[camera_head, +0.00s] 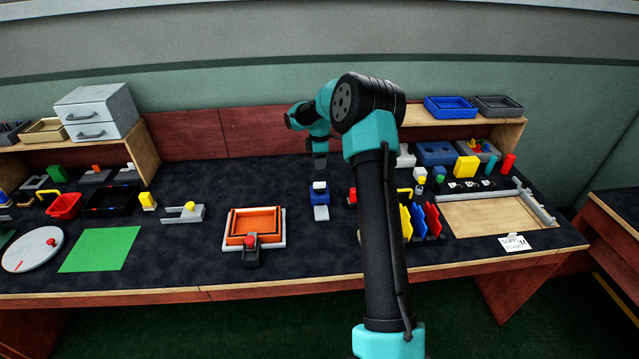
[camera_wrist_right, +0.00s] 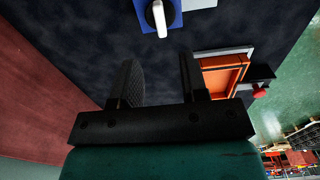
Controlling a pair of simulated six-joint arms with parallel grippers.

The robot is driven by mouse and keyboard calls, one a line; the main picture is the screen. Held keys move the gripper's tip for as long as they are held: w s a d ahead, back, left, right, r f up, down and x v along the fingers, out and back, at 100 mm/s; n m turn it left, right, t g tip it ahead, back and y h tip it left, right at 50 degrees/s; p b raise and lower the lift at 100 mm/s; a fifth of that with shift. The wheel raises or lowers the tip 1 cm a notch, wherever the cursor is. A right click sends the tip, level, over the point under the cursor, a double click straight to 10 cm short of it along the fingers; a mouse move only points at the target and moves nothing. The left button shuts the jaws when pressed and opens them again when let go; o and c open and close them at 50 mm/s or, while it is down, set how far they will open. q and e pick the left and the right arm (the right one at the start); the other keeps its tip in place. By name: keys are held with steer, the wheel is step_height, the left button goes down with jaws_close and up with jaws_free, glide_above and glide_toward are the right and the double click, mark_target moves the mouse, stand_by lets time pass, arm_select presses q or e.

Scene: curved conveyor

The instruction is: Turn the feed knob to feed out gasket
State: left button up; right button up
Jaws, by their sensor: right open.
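A small blue unit (camera_head: 313,198) stands mid-table, with a white knob (camera_head: 320,185) on it and a grey plate (camera_head: 321,213) at its front. In the right wrist view the blue unit (camera_wrist_right: 176,14) is cut off by the top edge, and its white knob (camera_wrist_right: 159,20) looks like an elongated handle. My right gripper (camera_head: 320,164) is just behind the unit, above the table. In the wrist view its fingers (camera_wrist_right: 160,68) are apart with nothing between them, and the knob lies beyond their tips. I cannot make out a gasket. My left gripper is not in view.
An orange tray (camera_head: 232,239) on a grey base stands left of the unit, with a red-knobbed black device (camera_head: 251,253) at its front. Coloured upright plates (camera_head: 419,221) stand right of my forearm. A green mat (camera_head: 100,249) lies left. Dark table between the unit and tray is clear.

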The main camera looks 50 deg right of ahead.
mark_target(320, 183)
step_height(320, 183, down, 10)
steer(key=shift+f, duration=0.15)
stand_by(0.3)
jaws_close()
